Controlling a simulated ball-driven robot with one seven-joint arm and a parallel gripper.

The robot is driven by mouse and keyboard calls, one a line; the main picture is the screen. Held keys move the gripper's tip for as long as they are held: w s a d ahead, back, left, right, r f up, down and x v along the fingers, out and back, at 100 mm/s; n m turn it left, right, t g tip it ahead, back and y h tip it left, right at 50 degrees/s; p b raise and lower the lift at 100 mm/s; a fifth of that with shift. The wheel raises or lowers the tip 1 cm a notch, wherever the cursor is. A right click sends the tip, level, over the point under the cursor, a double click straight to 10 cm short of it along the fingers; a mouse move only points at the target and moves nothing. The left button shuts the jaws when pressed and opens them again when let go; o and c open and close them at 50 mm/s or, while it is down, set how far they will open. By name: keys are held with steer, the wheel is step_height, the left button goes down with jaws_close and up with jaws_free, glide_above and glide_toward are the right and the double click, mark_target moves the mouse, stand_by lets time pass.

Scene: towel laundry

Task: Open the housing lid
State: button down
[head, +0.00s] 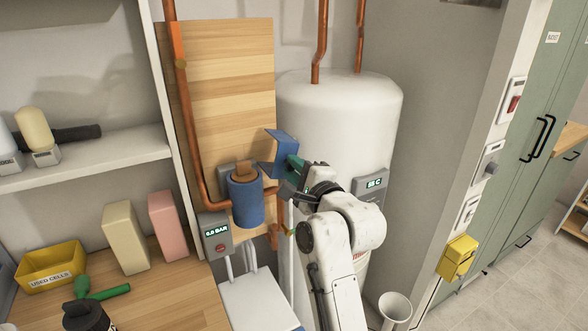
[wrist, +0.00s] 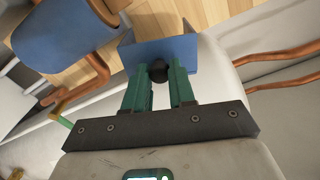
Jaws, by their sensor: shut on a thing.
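The blue housing (head: 247,203) is a rounded body mounted on the wooden panel, with a brown part (head: 245,172) showing at its top. The blue lid (head: 284,143) stands swung out at the upper right of the housing, clear of its top. In the wrist view the lid (wrist: 170,48) lies just beyond my fingertips, and the housing (wrist: 62,38) is at the upper left. My gripper (wrist: 158,76) has its green fingers shut on the lid's black knob (wrist: 158,70). In the head view the gripper (head: 289,166) partly hides the lid, and the knob cannot be made out.
A copper pipe (head: 184,110) runs down left of the housing. A gauge reading 0.0 BAR (head: 216,238) is below it. A white tank (head: 338,115) stands behind my arm. A yellow "USED CELLS" bin (head: 50,265) and two blocks stand on the wooden counter (head: 175,300) at left.

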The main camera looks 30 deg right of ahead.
steer(key=shift+f, duration=0.1)
steer(key=c, duration=1)
jaws_free()
steer(key=shift+o, duration=0.2)
steer(key=s+b, duration=0.2)
steer(key=s, duration=0.8)
steer(key=shift+s, duration=0.4)
